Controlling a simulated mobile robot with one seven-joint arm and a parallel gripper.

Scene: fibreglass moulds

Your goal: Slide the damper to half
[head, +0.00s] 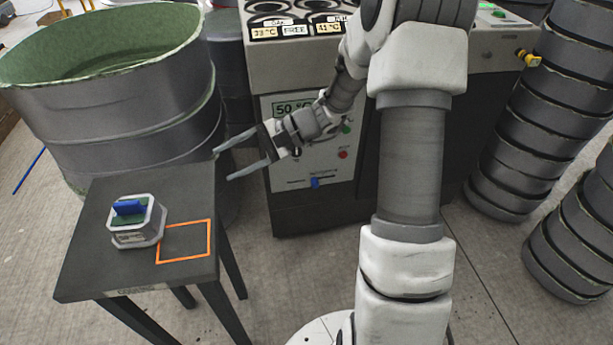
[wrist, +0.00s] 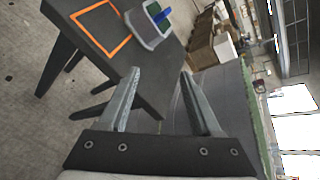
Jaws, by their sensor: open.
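The damper is a slider with a blue knob (head: 315,183) on a horizontal slot low on the front panel of the grey machine (head: 330,205). The knob sits near the middle of the visible slot; part of the panel is hidden behind my arm. My gripper (head: 237,160) is open and empty, left of the panel and above the right edge of the small table. Its fingers point left, away from the slider. In the wrist view my gripper (wrist: 160,95) also shows open with nothing between the fingers. The damper is not in the wrist view.
A small dark table (head: 90,250) stands at the left with an orange square outline (head: 184,222) and a grey box with a blue handle (head: 136,220). A large green-lined drum (head: 120,110) stands behind it. Stacked dark rings (head: 535,140) stand at the right.

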